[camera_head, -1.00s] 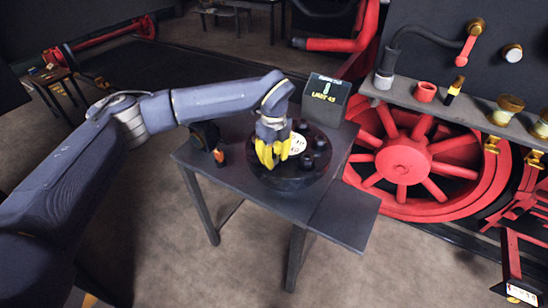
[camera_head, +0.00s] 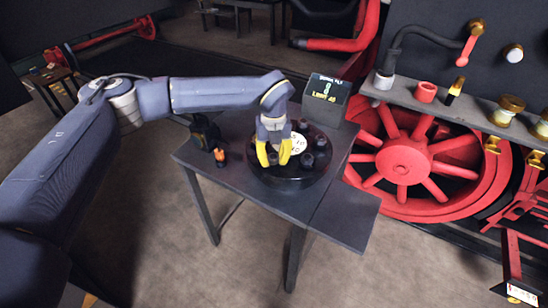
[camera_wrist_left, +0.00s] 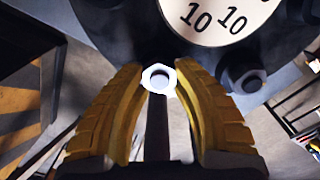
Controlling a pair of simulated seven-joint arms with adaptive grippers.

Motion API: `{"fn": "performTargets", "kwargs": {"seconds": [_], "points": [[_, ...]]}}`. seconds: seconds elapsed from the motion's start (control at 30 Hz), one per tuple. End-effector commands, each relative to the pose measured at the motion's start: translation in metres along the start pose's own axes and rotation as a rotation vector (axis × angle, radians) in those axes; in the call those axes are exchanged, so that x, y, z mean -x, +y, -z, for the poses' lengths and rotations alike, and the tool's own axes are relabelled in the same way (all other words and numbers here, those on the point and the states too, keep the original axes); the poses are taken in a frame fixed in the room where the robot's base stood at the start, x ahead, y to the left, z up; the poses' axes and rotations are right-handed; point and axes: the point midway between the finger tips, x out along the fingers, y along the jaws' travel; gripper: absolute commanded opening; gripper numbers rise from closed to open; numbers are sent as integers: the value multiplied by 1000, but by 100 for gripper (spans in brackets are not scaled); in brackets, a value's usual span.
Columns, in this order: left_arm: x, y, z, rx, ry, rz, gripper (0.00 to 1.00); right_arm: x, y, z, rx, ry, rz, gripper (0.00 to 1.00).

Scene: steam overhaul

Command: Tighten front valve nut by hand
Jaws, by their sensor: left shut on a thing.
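A round black valve flange (camera_head: 290,183) sits on a dark table, with a pale dial (camera_head: 299,143) on top and dark nuts (camera_head: 320,142) around its rim. My left gripper (camera_head: 275,161) has yellow fingers that point down at the near-left side of the flange. In the left wrist view the gripper (camera_wrist_left: 158,82) has its two fingers on either side of the front nut (camera_wrist_left: 158,77), which has a white outline and a stem below it. It is shut on this nut. Another nut (camera_wrist_left: 247,80) is to the right, outside the fingers. My right gripper is not in view.
A display box (camera_head: 326,98) stands behind the flange on the table (camera_head: 225,170). A black and orange tool (camera_head: 218,155) lies left of the flange. A lower side shelf (camera_head: 345,217) is bare. A red locomotive wheel (camera_head: 405,160) stands to the right.

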Motion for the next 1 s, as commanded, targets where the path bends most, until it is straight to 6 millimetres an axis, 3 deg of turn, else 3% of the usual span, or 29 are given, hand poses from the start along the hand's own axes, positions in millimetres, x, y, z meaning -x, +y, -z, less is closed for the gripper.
{"fn": "performTargets", "kwargs": {"seconds": [0.6, 1.0], "points": [[-1, 3, 0, -519, 3, -2, 0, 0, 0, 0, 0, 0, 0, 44], [-2, 4, 2, -589, 10, -2, 0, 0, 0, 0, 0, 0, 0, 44]]}}
